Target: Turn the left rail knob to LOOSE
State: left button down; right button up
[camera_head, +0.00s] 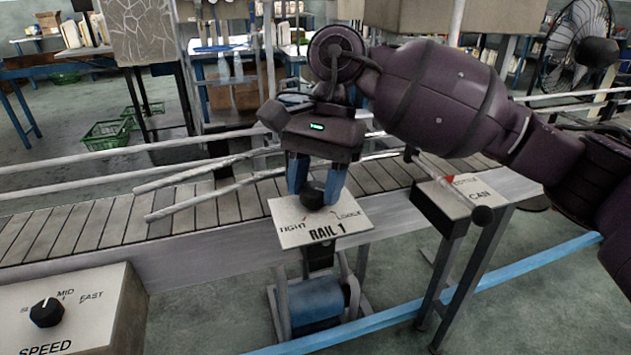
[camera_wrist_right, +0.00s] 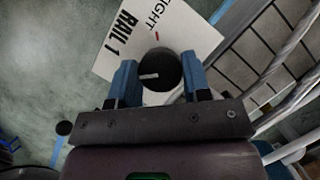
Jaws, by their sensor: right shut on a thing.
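The left rail knob (camera_head: 312,195) is a round black knob on the white RAIL 1 plate (camera_head: 286,237), marked TIGHT at left and LOOSE at right. My right gripper (camera_head: 316,191) points down, its blue fingers shut on the knob's sides. In the right wrist view the knob (camera_wrist_right: 166,64) sits between the fingers (camera_wrist_right: 159,78). The LOOSE word is hidden there by a finger. My left gripper is not in view.
A SPEED box (camera_head: 86,318) with a black knob stands at lower left. A second plate (camera_head: 458,193) with a red mark stands to the right. The slatted conveyor (camera_head: 100,222) and its pale rails (camera_head: 200,195) run behind the knob. A blue bar (camera_head: 500,271) crosses in front.

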jog(key=o, duration=0.9)
jog(key=v, duration=1)
jog(key=shift+r+p, duration=0.35)
jog(key=shift+p, duration=0.1)
jog(key=shift+d, duration=0.1)
